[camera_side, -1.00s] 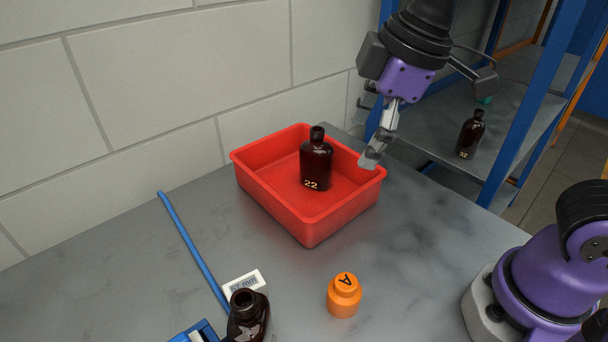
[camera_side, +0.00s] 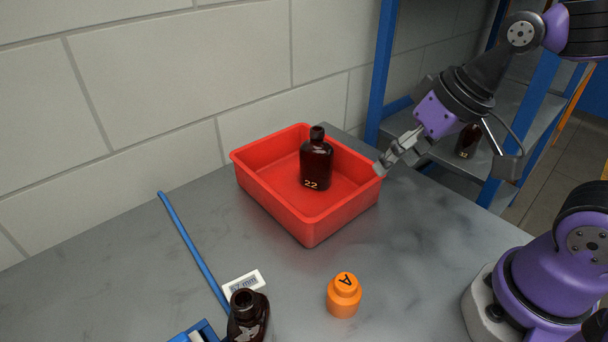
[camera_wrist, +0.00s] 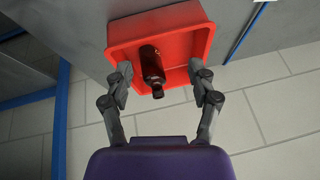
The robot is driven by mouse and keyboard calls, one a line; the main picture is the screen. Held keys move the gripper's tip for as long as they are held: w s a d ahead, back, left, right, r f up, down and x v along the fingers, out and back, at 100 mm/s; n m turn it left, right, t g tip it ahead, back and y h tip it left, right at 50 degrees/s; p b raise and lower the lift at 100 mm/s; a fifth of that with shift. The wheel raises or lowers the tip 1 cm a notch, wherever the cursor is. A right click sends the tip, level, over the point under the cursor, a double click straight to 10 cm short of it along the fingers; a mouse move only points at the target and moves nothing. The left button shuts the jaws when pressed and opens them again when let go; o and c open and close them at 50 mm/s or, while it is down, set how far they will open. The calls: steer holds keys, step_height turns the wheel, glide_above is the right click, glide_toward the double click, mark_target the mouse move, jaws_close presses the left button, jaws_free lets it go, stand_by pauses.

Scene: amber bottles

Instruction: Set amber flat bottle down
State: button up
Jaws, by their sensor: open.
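The amber flat bottle (camera_side: 316,163), dark brown and marked 22, stands upright inside the red tray (camera_side: 311,230). In the wrist view the bottle (camera_wrist: 152,66) shows within the red tray (camera_wrist: 207,38), between and beyond my fingers. My gripper (camera_side: 386,168) is by the tray's right rim, apart from the bottle. In the wrist view my gripper (camera_wrist: 160,80) has its two fingers spread wide with nothing held between them.
An orange jar (camera_side: 343,296) marked A stands on the grey table (camera_side: 420,240) in front of the tray. Another dark bottle (camera_side: 248,316) is at the front edge, by a white label (camera_side: 243,284) and blue strip (camera_side: 195,250). A bottle (camera_side: 467,141) marked 32 is on the shelf behind.

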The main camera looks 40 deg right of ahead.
steer(key=w+a+f+m+g+y, duration=0.25)
steer(key=a+f+m+y, duration=0.3)
steer(key=a, duration=0.45)
steer(key=m+g+y, duration=0.4)
steer(key=m+y, duration=0.3)
steer(key=m, duration=0.3)
glide_toward(255, 296)
steer(key=f, duration=0.2)
steer(key=shift+n+h, duration=0.25)
steer(key=x, duration=0.6)
steer(key=r+x, duration=0.1)
steer(key=x, duration=0.2)
steer(key=shift+w+a+f, duration=0.15)
steer(key=shift+a+f, duration=0.05)
steer(key=shift+a, duration=0.35)
steer(key=shift+a+f, duration=0.2)
steer(key=shift+a, duration=0.3)
jaws_close()
